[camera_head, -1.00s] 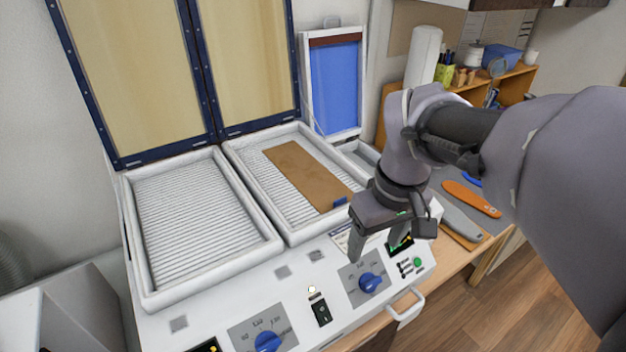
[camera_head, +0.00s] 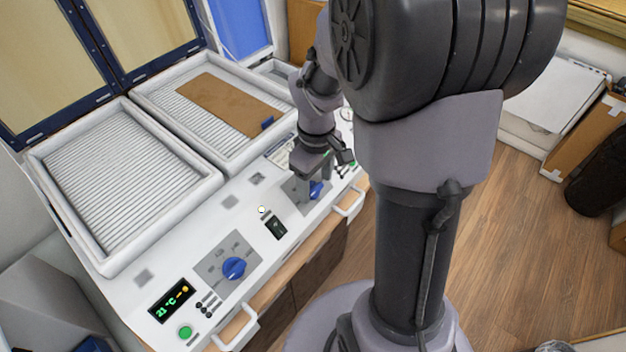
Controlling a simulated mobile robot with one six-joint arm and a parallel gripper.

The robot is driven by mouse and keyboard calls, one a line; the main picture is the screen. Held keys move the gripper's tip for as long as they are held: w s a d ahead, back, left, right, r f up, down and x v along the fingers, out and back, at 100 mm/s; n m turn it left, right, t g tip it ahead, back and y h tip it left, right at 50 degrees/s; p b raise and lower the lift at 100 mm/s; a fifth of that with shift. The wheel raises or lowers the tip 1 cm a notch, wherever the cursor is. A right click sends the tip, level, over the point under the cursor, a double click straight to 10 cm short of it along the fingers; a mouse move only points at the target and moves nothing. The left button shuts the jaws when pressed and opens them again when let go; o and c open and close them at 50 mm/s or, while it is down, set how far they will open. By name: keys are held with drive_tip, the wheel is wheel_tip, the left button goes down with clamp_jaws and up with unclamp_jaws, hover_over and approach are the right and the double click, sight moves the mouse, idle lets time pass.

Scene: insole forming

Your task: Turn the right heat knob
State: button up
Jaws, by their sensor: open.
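The right heat knob (camera_head: 316,190) is blue and sits on a grey dial plate at the right part of the white machine's front panel. My gripper (camera_head: 308,193) is right at this knob, pointing down, with its jaws open. A finger covers part of the dial plate, and I cannot tell whether the fingers touch the knob. The left heat knob (camera_head: 234,268) is also blue, on its own grey dial plate nearer to me, with nothing at it.
A black switch (camera_head: 276,227) lies between the knobs. White handles (camera_head: 349,203) stick out from the front edge. A brown sheet (camera_head: 225,103) lies on the right heating bed. A green display (camera_head: 171,300) reads 21 °C.

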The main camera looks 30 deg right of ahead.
drive_tip(key=shift+f, duration=0.25)
drive_tip(key=shift+c, duration=0.4)
drive_tip(key=c, duration=1.3)
